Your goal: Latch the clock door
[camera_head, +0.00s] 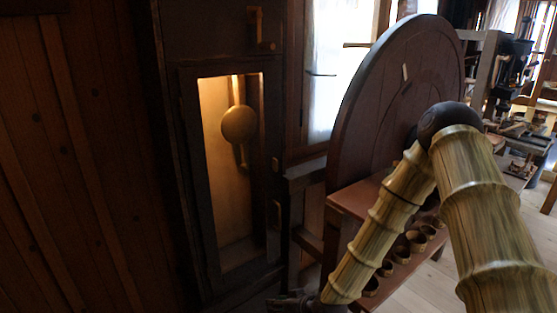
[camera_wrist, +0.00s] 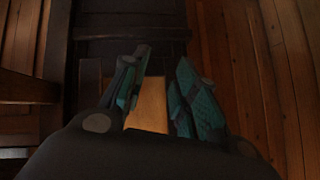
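The clock is a tall dark case in the head view, left of centre. Its clock door (camera_head: 189,150) is a dark frame around a lit opening, with a round brass pendulum bob (camera_head: 238,124) inside. I cannot tell whether the door is fully closed. Small brass-coloured fittings (camera_head: 276,164) sit at its right edge; I cannot tell which one is the latch. My gripper (camera_wrist: 160,95) is open in the wrist view, its teal-padded fingers apart with a lit tan surface behind them. In the head view my gripper (camera_head: 292,303) is low, at the bottom edge, partly cut off.
A brass bracket (camera_head: 261,32) is on the case above the door. A large round dark wooden disc (camera_head: 390,90) stands right of the clock, with a reddish shelf (camera_head: 352,204) holding several small cups below it. A plank wall (camera_head: 60,150) is at left. Open floor shows at lower right.

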